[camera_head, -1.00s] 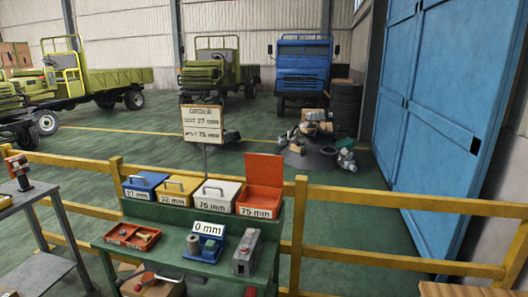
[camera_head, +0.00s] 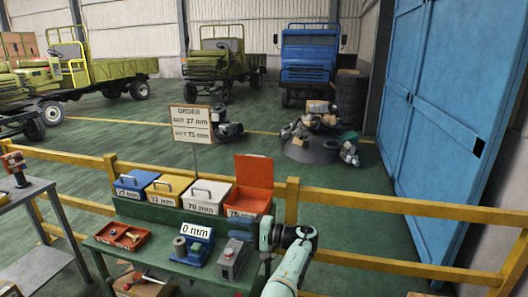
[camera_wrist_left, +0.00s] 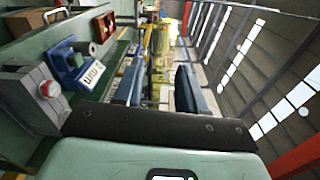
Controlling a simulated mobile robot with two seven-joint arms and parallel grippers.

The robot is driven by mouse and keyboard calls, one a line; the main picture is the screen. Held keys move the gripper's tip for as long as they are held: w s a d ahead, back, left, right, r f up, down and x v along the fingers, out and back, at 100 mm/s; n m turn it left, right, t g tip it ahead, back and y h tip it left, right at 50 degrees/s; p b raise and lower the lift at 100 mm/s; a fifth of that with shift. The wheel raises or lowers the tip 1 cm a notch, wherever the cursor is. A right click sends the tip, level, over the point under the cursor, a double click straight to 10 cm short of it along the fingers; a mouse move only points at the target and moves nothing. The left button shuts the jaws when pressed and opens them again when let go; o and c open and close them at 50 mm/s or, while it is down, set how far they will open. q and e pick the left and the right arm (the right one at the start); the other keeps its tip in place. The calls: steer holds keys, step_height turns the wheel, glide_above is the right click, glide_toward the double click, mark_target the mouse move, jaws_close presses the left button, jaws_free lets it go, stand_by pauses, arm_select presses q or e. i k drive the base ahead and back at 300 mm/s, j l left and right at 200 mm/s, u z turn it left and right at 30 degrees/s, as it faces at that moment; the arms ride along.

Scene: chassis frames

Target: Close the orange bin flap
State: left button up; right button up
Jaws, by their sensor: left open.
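The orange bin (camera_head: 247,199) stands at the right end of a row of bins on the green bench. Its orange flap (camera_head: 254,171) stands up at the back, so the bin is open. My left gripper (camera_head: 240,229) is just in front of the orange bin, above the bench, pointing left in the head view. Its dark fingers are apart in the left wrist view (camera_wrist_left: 158,90), with nothing between them. A red-orange surface at that view's lower right edge is too partial to identify. My right gripper is not seen.
A grey box (camera_head: 232,260), a blue device (camera_head: 193,245) reading 0 mm and a red tray (camera_head: 122,236) occupy the bench. A yellow railing (camera_head: 400,203) runs behind.

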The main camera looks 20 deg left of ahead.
mark_target(253, 170)
steer(key=i, duration=1.65)
